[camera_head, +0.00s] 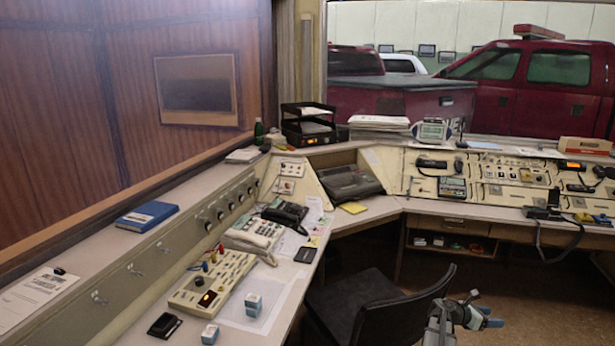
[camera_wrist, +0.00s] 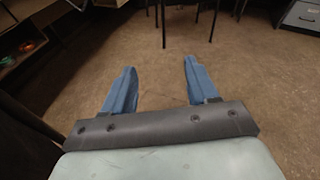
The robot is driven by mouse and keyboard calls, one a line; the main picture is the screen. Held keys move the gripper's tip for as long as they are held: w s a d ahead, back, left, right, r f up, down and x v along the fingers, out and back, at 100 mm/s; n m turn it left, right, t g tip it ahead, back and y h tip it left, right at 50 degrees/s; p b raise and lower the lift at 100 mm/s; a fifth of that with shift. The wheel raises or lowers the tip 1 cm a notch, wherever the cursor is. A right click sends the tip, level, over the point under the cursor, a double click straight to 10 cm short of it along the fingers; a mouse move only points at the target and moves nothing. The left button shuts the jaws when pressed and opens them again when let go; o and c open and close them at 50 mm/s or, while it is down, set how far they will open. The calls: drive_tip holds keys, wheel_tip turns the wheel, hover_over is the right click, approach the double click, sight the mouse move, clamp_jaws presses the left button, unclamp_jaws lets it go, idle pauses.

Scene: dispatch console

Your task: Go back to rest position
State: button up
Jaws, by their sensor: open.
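My gripper (camera_head: 482,312) is at the lower right of the head view, beside the dark chair and in front of the desk. In the wrist view, its two blue fingers (camera_wrist: 155,88) are spread wide apart with only brown floor between them. It holds nothing and touches nothing that I can see.
A black chair (camera_head: 385,308) stands close to the left of my gripper. The console desk (camera_head: 365,215) wraps round the left and back, with phones, a switch panel (camera_head: 213,280) and radio panels (camera_head: 480,180). Open floor (camera_head: 545,300) lies to the right.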

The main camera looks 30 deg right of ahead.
drive_tip(key=w+a+f+m+t+y, duration=0.1)
drive_tip(key=w+a+f+m+y, duration=0.1)
drive_tip(key=a+f, duration=0.85)
drive_tip(key=w+a+f+m+y, duration=0.2)
drive_tip(key=a+f, duration=0.4)
drive_tip(key=a, duration=1)
drive_tip(key=w+a+f+m+t+y, duration=0.1)
drive_tip(key=w+a+f+m+y, duration=0.15)
drive_tip(key=a+f, duration=0.9)
drive_tip(key=s+a+f+m+g+y, duration=0.1)
drive_tip(key=s+a, duration=0.5)
drive_tip(key=a, duration=0.6)
drive_tip(key=s+a+f+m+g+y, duration=0.1)
drive_tip(key=s+a+m+y, duration=0.2)
drive_tip(key=a, duration=0.9)
drive_tip(key=s+a+f+m+y, duration=0.1)
drive_tip(key=s+a+m+y, duration=0.2)
drive_tip(key=s+a, duration=0.6)
drive_tip(key=a+m, duration=0.1)
drive_tip(key=a, duration=0.2)
drive_tip(key=shift+s+a+f+g, duration=0.25)
drive_tip(key=shift+s+a+g, duration=0.05)
drive_tip(key=shift+s+g, duration=0.1)
